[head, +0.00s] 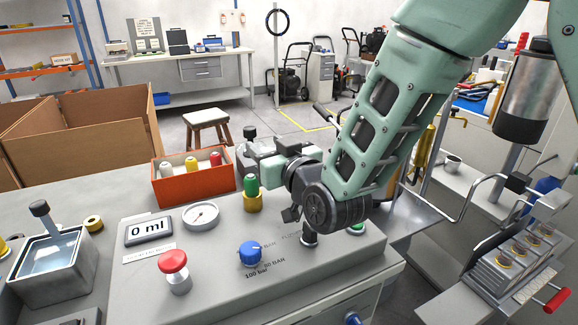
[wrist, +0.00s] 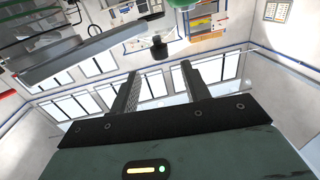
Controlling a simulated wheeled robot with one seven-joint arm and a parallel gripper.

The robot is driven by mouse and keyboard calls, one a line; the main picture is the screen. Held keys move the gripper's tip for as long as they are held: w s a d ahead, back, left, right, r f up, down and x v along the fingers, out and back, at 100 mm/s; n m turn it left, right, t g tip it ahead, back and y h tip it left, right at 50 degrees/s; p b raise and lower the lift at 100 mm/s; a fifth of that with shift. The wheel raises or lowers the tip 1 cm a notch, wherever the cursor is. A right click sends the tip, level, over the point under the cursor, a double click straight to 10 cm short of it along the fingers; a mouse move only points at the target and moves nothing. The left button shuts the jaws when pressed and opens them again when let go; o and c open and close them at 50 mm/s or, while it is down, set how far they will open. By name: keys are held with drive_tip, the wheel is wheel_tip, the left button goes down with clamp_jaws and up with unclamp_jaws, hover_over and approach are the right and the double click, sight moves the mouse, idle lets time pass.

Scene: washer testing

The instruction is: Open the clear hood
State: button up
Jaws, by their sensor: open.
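My gripper (wrist: 158,70) is open and empty in the wrist view, its two fingers apart and pointing away from the camera. In the head view my gripper (head: 268,160) is over the back of the grey console, beside a green-topped cylinder (head: 251,187). A fixture (head: 507,275) stands at the lower right of the head view, with a row of several small cups and a red handle (head: 557,300). A bent metal bar frame (head: 470,195) rises over it. I cannot clearly make out the clear hood's panel. My gripper is well left of this fixture, not touching it.
The console carries a red mushroom button (head: 174,264), a blue knob (head: 250,253), a round gauge (head: 201,215) and a "0 ml" display (head: 149,229). An orange bin (head: 178,188) of bottles stands behind. A grey cylinder (head: 525,95) hangs at upper right.

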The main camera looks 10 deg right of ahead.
drive_tip(key=b+v, duration=0.8)
drive_tip(key=b, duration=0.1)
drive_tip(key=shift+s+d, duration=0.1)
